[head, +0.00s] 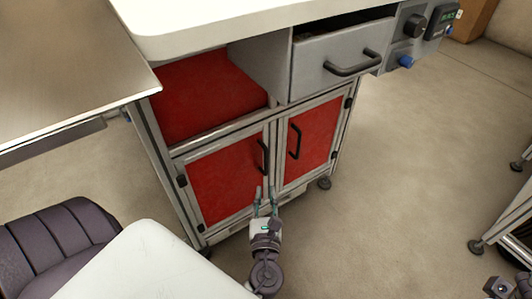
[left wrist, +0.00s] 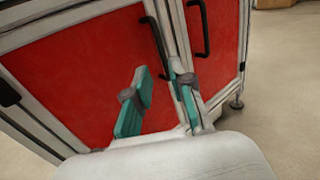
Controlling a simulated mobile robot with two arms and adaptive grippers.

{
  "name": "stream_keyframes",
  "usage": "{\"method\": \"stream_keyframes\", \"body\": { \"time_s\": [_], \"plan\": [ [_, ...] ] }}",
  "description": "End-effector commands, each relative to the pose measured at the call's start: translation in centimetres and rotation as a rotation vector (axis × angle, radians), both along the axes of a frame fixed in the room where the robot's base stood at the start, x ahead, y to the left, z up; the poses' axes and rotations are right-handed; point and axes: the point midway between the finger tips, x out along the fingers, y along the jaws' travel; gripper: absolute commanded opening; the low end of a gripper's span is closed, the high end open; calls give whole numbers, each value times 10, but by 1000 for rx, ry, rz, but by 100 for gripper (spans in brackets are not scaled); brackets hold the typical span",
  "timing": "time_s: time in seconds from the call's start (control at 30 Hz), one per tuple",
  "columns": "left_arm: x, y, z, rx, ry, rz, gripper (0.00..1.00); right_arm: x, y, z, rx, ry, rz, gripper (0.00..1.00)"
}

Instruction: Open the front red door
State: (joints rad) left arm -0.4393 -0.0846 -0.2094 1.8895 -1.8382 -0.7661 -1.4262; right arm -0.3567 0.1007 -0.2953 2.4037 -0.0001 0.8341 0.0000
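A grey-framed cabinet has two red doors side by side, each with a black bar handle. The left red door (head: 225,180) is shut, and its handle (head: 263,157) is near its right edge. The right red door (head: 313,135) is shut too, with its handle (head: 294,142) near its left edge. My left gripper (head: 265,190) is open and empty, just below and in front of the left door's handle. In the left wrist view, the lower end of that handle (left wrist: 154,42) shows between the two teal fingers (left wrist: 159,68). Contact cannot be told.
A grey drawer (head: 335,60) above the right door is slightly open. An open red-lined shelf (head: 205,95) is above the left door. A metal table (head: 60,60) stands at the left. Floor right of the cabinet is clear up to a frame (head: 510,225) at the right edge.

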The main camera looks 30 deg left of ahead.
Motion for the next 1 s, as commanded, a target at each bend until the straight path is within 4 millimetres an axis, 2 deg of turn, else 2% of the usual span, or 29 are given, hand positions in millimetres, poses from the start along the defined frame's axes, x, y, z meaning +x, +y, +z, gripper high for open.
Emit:
{"method": "stream_keyframes", "body": {
  "time_s": [0.1,0.4,0.6,0.77,1.0],
  "plan": [
    [17,11,0,-1,-6,2,23,-11,-2,-1,19,-60,3,40],
    [71,47,-1,-2,-5,2,23,-12,-3,-10,22,-67,4,40],
    [96,64,-1,-2,-2,0,23,-12,-3,-13,22,-66,4,40],
    [105,70,0,-3,-2,0,23,-12,-3,-15,22,-66,4,40],
    [107,71,-1,-2,0,0,23,-12,-3,-15,21,-65,4,40]
  ]
}}
